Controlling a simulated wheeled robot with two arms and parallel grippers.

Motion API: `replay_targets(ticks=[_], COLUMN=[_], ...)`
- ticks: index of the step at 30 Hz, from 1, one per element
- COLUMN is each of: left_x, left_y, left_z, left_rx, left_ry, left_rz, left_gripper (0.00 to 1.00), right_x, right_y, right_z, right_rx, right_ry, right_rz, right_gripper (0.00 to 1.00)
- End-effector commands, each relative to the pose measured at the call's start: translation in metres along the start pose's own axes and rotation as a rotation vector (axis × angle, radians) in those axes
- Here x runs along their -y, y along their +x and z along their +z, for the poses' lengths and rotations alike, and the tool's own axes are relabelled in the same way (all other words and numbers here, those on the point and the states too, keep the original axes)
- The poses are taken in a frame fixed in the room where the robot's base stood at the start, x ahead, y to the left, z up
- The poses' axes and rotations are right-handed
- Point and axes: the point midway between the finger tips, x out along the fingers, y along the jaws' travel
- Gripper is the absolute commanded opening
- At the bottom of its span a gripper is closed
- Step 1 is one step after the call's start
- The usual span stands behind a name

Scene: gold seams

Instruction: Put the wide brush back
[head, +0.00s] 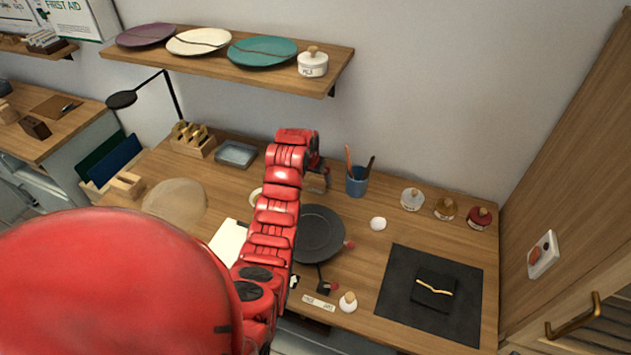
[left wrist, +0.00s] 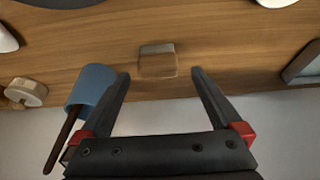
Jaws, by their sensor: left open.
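My left gripper (head: 320,174) reaches over the back of the workbench, in front of the wall. In the left wrist view its jaws (left wrist: 160,74) are open, with nothing held between them. A small wooden block-like piece with a grey edge (left wrist: 157,62) lies just beyond the fingertips, between their lines; it also shows in the head view (head: 316,183). I cannot tell whether it is the wide brush. A blue cup (head: 357,182) with a brown and a dark handle stands to its right; in the left wrist view the cup (left wrist: 92,85) is close beside the left finger. My right gripper is not visible.
A dark round plate (head: 320,232) lies in front of the gripper. A grey tray (head: 236,154) and a wooden rack (head: 192,141) stand left. Lidded jars (head: 412,199) line the right back. A black mat (head: 400,300) holds a gold-seamed piece. A shelf (head: 330,78) hangs above.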

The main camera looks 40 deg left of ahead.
Motion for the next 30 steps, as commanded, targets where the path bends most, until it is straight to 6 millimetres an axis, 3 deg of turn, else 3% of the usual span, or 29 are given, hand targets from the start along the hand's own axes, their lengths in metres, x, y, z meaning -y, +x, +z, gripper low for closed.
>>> replay_targets(ticks=[9,12,30], left_x=[0.0,0.0,-0.001], left_y=[-0.06,-0.083,-0.09], left_z=[0.0,-0.003,0.001], left_rx=[-0.007,0.0,0.002], left_ry=[0.0,0.0,0.0], left_rz=[-0.002,-0.001,0.001], left_gripper=[0.99,0.99,0.99], right_x=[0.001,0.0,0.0], right_y=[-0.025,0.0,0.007], right_z=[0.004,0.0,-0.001], right_rx=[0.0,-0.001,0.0], right_ry=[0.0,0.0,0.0], right_rz=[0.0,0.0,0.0], right_gripper=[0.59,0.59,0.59])
